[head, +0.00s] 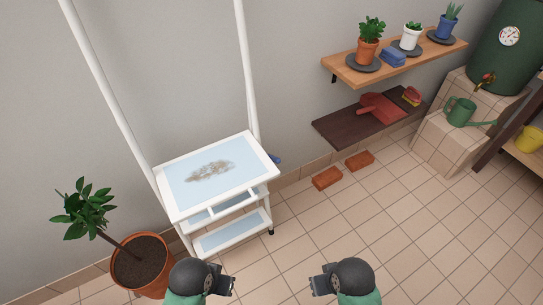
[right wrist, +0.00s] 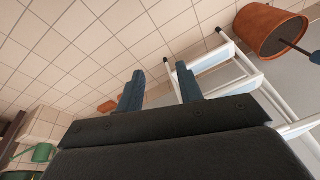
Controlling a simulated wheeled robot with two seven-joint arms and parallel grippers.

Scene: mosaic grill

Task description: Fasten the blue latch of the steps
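The white steps (head: 229,236) with pale blue treads stand against the wall left of centre in the head view. Their top tread (head: 240,176) has a brownish smudge. The blue latch (head: 276,159) shows as a small piece at the right side of the top; its exact position is too small to tell. My left gripper (head: 224,285) is low in front of the steps, touching nothing. My right gripper (head: 319,284) is to the right, over bare floor; the right wrist view (right wrist: 160,72) shows its fingers apart and empty. The steps (right wrist: 245,72) appear there too, with no latch visible.
A potted plant (head: 141,262) stands left of the steps. Two bricks (head: 327,178) lie on the floor by the wall, right of the steps. A shelf (head: 395,63) with pots and a dark lower shelf (head: 350,126) are farther right. The tiled floor at centre right is clear.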

